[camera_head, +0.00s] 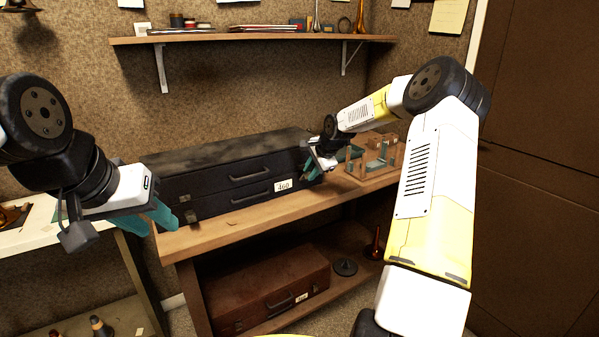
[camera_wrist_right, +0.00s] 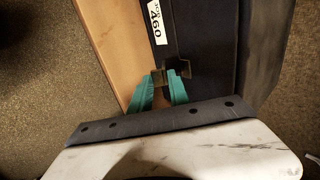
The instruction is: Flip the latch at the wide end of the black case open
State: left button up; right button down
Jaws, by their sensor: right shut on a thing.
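The black case (camera_head: 225,178) lies closed on the wooden bench, with handles and a white "460" label on its front. The label also shows in the wrist view (camera_wrist_right: 157,22). A brass-coloured latch (camera_wrist_right: 182,68) sits on the case front near its right end. My right gripper (camera_head: 318,172) is at that end, its teal fingertips (camera_wrist_right: 160,84) shut on the latch, whose lower part lies between them. Another small latch (camera_head: 190,216) shows near the case's left end. My left gripper (camera_head: 152,218) is in front of the case's left end, fingers apart and empty.
A wooden rack (camera_head: 374,165) stands on the bench right of the case, close to my right gripper. A shelf (camera_head: 250,38) hangs above. A brown case (camera_head: 265,290) lies on the lower shelf. The bench front strip (camera_head: 235,228) is clear.

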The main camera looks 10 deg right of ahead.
jog(key=shift+s, duration=0.1)
jog(key=f+t, duration=0.1)
jog(key=s+f+t+y, duration=0.1)
jog(key=t, duration=0.1)
jog(key=shift+s+d+f+t, duration=0.25)
jog(key=shift+s+d+t, duration=0.05)
jog(key=shift+d, duration=0.1)
jog(key=f+t, duration=0.1)
jog(key=t+y, duration=0.1)
jog(key=f+t+y, duration=0.1)
jog(key=t, duration=0.1)
jog(key=shift+s+f, duration=0.25)
jog(key=shift+f, duration=0.1)
jog(key=shift+f+t, duration=0.25)
jog(key=shift+t, duration=0.05)
jog(key=c, duration=1.4)
grip_release()
jog(key=shift+f, duration=0.1)
jog(key=shift+o, duration=0.2)
